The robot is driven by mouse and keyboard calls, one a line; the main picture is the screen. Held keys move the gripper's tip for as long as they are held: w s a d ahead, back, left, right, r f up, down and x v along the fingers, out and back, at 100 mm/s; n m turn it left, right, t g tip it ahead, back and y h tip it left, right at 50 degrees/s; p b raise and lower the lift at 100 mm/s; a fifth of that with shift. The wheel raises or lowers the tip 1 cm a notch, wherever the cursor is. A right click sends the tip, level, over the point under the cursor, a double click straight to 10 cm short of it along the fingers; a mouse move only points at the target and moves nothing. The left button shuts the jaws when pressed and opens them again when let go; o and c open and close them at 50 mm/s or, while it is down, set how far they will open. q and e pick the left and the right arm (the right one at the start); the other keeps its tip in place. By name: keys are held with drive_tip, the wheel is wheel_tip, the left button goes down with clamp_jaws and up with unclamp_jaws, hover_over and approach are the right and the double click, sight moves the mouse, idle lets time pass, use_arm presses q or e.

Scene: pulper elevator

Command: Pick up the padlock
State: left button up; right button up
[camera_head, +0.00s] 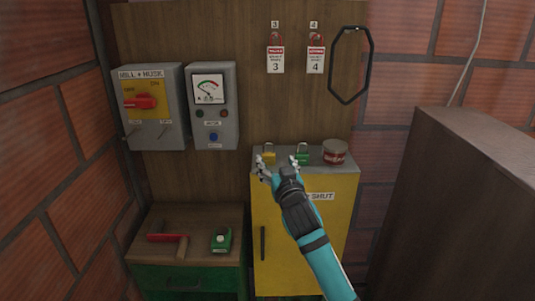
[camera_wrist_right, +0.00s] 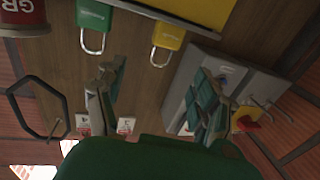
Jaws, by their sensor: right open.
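A yellow padlock (camera_head: 268,155) and a green padlock (camera_head: 302,157) stand apart on the grey top of the yellow cabinet (camera_head: 268,235). My right gripper (camera_head: 278,164) is open and empty in front of them, its fingers spread across the gap between the two. The right wrist view shows the scene upside down, with the yellow padlock (camera_wrist_right: 170,36) ahead between the open fingers (camera_wrist_right: 157,85) and the green padlock (camera_wrist_right: 93,20) off to the left. Neither padlock is between closed jaws. My left gripper is not in view.
A red can (camera_head: 334,153) stands right of the green padlock. Tags (camera_head: 276,58) and a black hexagonal loop (camera_head: 350,65) hang on the board behind. Grey control boxes (camera_head: 153,106) are at left. A low green cabinet (camera_head: 187,281) holds a red-handled tool (camera_head: 168,238) and a green object (camera_head: 222,240).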

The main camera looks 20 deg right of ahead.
sight(268, 154)
drive_tip(key=w, duration=0.2)
drive_tip(key=shift+w+r, duration=0.15)
drive_tip(key=shift+w, duration=0.2)
drive_tip(key=shift+w+d+p, duration=0.1)
drive_tip(key=shift+w+p, duration=0.25)
drive_tip(key=shift+w, duration=0.15)
drive_tip(key=w+p, duration=0.1)
drive_tip(key=w, duration=0.1)
drive_tip(key=w+f+p, duration=0.1)
drive_tip(key=w, duration=0.1)
drive_tip(key=shift+w+d, duration=0.1)
drive_tip(key=shift+w, duration=0.15)
drive_tip(key=shift+w+f, duration=0.1)
drive_tip(key=shift+w, duration=0.25)
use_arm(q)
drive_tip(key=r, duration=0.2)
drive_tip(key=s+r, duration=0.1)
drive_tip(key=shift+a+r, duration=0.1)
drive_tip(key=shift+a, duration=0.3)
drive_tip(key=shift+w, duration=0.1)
use_arm(e)
drive_tip(key=c, duration=1.4)
drive_tip(key=shift+o, duration=0.2)
drive_tip(key=shift+r, duration=0.2)
